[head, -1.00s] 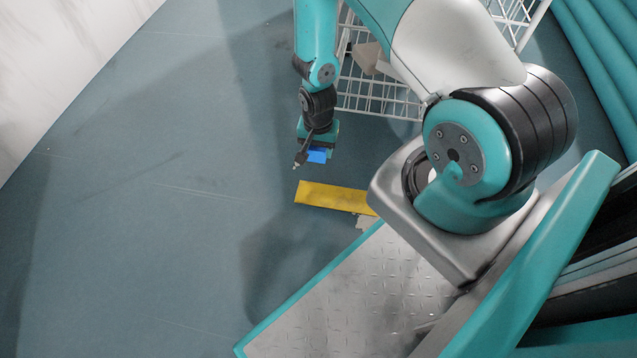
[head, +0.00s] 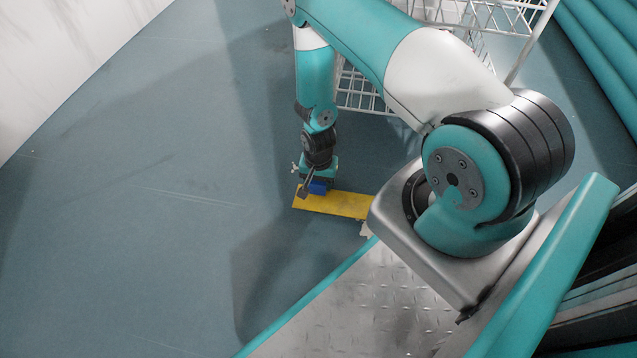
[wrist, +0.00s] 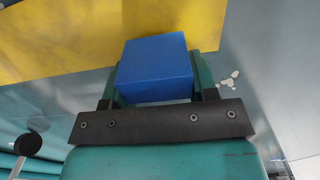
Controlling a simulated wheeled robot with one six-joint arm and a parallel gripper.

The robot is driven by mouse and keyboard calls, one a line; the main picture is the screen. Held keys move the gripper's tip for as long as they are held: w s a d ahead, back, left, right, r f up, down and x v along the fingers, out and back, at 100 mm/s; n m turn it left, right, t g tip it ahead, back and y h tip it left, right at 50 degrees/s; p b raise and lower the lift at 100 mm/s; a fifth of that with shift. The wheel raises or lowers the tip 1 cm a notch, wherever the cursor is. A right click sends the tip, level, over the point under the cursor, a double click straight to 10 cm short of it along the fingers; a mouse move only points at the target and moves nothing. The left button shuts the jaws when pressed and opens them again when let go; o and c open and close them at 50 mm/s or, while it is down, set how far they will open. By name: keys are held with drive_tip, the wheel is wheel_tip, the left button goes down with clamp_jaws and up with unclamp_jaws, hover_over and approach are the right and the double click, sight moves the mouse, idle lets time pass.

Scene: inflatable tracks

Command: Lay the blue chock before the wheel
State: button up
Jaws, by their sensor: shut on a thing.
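My gripper (head: 306,190) is shut on the blue chock (head: 318,188), low at the left end of a flat yellow strip (head: 345,204) on the floor. In the wrist view the blue chock (wrist: 155,70) sits between the two teal fingers (wrist: 156,80), with its blue faces toward the camera. The yellow strip (wrist: 80,35) lies just beyond it there. I cannot tell whether the chock touches the strip or the floor. The wheel cannot be made out in either view.
A white wire cart (head: 362,92) stands behind my arm. Teal inflatable tubes (head: 605,45) line the right side. A pale wall (head: 60,60) is at the far left. The blue-grey floor (head: 150,200) left of the strip is clear.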

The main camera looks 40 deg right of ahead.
drive_tip(key=shift+f, duration=0.1)
drive_tip(key=shift+f, duration=0.35)
drive_tip(key=o, duration=1)
